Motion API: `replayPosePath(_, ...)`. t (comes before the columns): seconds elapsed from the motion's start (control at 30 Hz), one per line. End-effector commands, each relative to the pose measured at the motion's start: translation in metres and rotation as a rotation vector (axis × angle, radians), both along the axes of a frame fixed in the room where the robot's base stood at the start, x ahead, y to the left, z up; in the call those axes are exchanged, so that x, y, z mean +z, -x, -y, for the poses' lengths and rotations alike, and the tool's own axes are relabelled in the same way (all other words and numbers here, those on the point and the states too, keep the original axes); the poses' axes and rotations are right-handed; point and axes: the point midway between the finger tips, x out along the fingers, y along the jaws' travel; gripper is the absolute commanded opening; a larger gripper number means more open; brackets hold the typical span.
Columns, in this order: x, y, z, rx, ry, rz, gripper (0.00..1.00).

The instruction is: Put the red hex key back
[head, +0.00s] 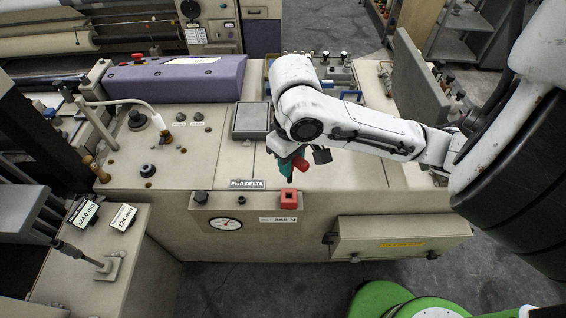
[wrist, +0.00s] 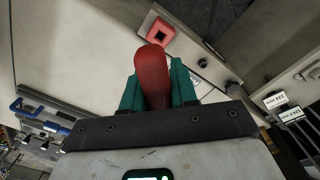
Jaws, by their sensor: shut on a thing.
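My gripper (head: 289,169) has teal fingers and points down above the front of the beige machine. It is shut on the red hex key, whose thick red end (head: 301,164) shows between the fingers. In the wrist view the gripper (wrist: 156,92) holds the red key (wrist: 152,72) between its two teal fingers; the rest of the key is hidden. A red square holder (head: 289,198) with a dark opening sits on the machine's front edge, just below the gripper. It also shows in the wrist view (wrist: 163,31), beyond the key and apart from it.
A pressure gauge (head: 226,224) and a black knob (head: 201,197) are left of the holder. A grey box (head: 251,120) stands on the machine top behind the gripper. A drawer-like box (head: 400,239) juts out at the front right.

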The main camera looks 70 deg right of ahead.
Motion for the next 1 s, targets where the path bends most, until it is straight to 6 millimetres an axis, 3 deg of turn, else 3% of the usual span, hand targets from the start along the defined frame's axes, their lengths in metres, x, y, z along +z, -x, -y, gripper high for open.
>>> replayPosePath(0.27,0.0,-0.001,-0.001,-0.002,-0.001,0.002,0.0)
replayPosePath(0.7,-0.041,0.0,0.0,-0.001,-0.001,-0.002,0.0)
replayPosePath(1.0,-0.056,0.0,0.0,0.0,0.0,0.0,0.0)
